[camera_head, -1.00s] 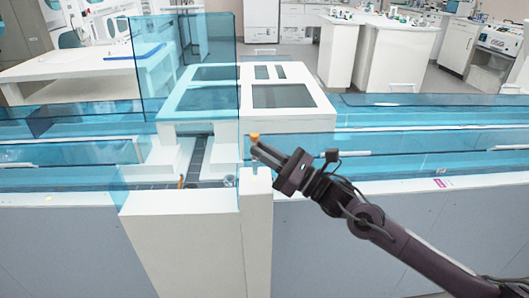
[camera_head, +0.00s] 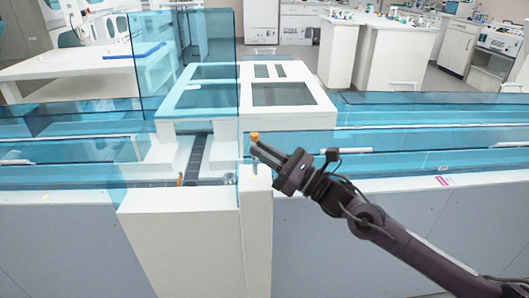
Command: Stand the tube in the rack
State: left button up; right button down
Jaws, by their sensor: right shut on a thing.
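The tube (camera_head: 255,137) shows as an orange cap at the tips of my right gripper (camera_head: 263,149). The gripper is shut on it, in front of the blue clear panel and above the white front ledge. Most of the tube's body is too small or hidden to make out. A small orange-tipped thing (camera_head: 180,179) stands at the track's left edge. My left gripper is not in view.
A tall blue clear panel (camera_head: 190,60) rises left of the gripper, over the track. A white block with openings (camera_head: 305,119) stands behind. White walls (camera_head: 188,225) flank the track's front end. Blue-covered lanes (camera_head: 430,125) run to both sides.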

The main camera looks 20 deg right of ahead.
jog(key=shift+f, duration=0.2)
jog(key=c, duration=1.4)
grip_release()
jog(key=shift+o, duration=0.2)
jog(key=b+v, duration=0.1)
jog(key=v, duration=0.6)
jog(key=shift+s+d, duration=0.25)
jog(key=shift+s, duration=0.05)
jog(key=shift+f, duration=0.15)
